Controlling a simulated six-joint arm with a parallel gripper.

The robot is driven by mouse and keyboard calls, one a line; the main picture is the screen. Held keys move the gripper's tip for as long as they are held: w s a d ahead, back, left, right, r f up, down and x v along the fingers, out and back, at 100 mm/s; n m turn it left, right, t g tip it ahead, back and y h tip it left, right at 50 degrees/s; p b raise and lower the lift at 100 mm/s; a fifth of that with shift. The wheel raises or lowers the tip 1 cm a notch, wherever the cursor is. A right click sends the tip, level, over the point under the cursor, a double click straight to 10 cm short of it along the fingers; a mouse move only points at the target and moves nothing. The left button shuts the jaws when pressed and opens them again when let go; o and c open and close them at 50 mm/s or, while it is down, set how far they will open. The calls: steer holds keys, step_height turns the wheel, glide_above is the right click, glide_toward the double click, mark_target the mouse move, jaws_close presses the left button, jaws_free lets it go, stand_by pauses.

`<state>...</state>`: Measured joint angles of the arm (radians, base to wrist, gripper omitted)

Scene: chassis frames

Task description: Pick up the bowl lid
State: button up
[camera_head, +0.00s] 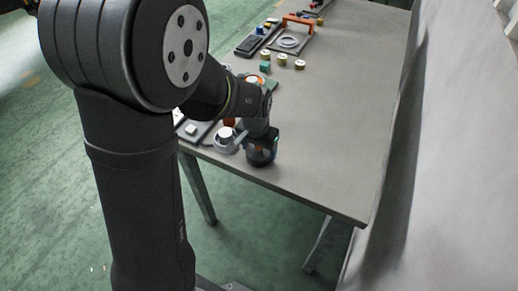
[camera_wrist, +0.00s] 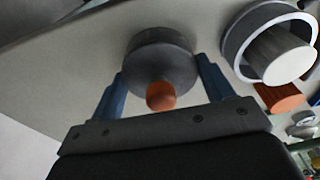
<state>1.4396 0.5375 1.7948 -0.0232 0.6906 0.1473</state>
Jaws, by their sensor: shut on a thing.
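The bowl lid (camera_wrist: 160,70) shows in the wrist view as a dark grey round piece with an orange knob (camera_wrist: 160,97) facing the camera. My gripper (camera_wrist: 161,66) has its two blue fingers on either side of this round piece and is shut on it. In the head view my gripper (camera_head: 262,138) points down near the front edge of the table, with a dark round piece (camera_head: 261,157) below it. My gripper partly covers that piece there. I cannot tell whether a bowl is under the lid or whether the lid is clear of the table.
A grey ring-shaped holder (camera_wrist: 234,45) with a white cylinder (camera_wrist: 282,55) stands close on the right in the wrist view. An orange piece (camera_wrist: 283,97) is beside it. Small spools, trays and an orange handle (camera_head: 298,19) lie farther back. The table's right side (camera_head: 345,130) is clear.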

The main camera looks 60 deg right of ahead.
steer(key=shift+r, duration=0.6)
step_height(320, 180, up, 3)
steer(key=shift+f, duration=0.1)
steer(key=s+a+r, duration=0.4)
steer(key=s+r, duration=0.3)
steer(key=s, duration=0.3)
steer(key=n, duration=0.6)
glide_above(225, 132)
steer(key=shift+s+f+t, duration=0.25)
steer(key=shift+s+t, duration=0.05)
steer(key=shift+t, duration=0.1)
steer(key=shift+w+a+f, duration=0.1)
steer(key=shift+w+f, duration=0.1)
steer(key=shift+w, duration=0.05)
steer(key=shift+f, duration=3)
steer(key=shift+f, duration=0.2)
